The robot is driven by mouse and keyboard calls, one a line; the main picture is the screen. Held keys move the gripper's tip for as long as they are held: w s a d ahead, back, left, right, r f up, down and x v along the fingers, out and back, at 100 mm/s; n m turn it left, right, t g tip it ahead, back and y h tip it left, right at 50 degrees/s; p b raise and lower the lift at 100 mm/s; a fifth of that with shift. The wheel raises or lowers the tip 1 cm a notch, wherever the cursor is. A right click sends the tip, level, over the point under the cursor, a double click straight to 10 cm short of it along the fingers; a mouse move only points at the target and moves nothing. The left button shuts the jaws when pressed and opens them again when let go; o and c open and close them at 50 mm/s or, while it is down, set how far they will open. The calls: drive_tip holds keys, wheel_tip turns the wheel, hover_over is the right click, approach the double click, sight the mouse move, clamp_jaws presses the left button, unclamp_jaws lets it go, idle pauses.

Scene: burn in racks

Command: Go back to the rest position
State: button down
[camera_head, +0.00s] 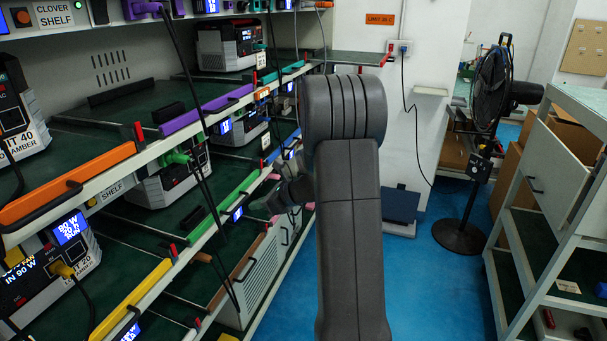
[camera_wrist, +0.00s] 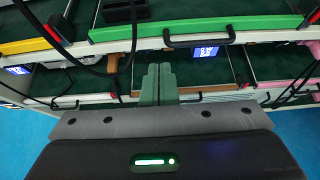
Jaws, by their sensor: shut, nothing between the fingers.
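My gripper (camera_wrist: 159,70) shows in the wrist view. Its two greenish fingers are together with nothing between them, in front of the rack shelves. A green shelf front bar (camera_wrist: 200,33) runs across beyond the fingertips, and they look apart from it. In the head view my raised arm fills the middle, and the wrist part shows at its left, close to the rack. The fingers cannot be made out there.
The rack's orange bar (camera_head: 70,183) and several units with cables line the left. A black fan (camera_head: 490,90) stands at the right back, beside a shelved cabinet (camera_head: 545,165). A dark box (camera_head: 400,205) leans at the wall. Blue floor (camera_head: 415,285) lies open between rack and cabinet.

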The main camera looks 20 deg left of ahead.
drive_tip(key=p, duration=0.1)
approach(218, 211)
drive_tip(key=a+f, duration=0.2)
drive_tip(key=f, duration=0.1)
drive_tip(key=a, duration=0.3)
drive_tip(key=shift+a+f, duration=0.1)
drive_tip(key=shift+a, duration=0.1)
drive_tip(key=shift+w+a, duration=0.1)
drive_tip(key=shift+a, duration=0.35)
drive_tip(key=shift+d, duration=0.1)
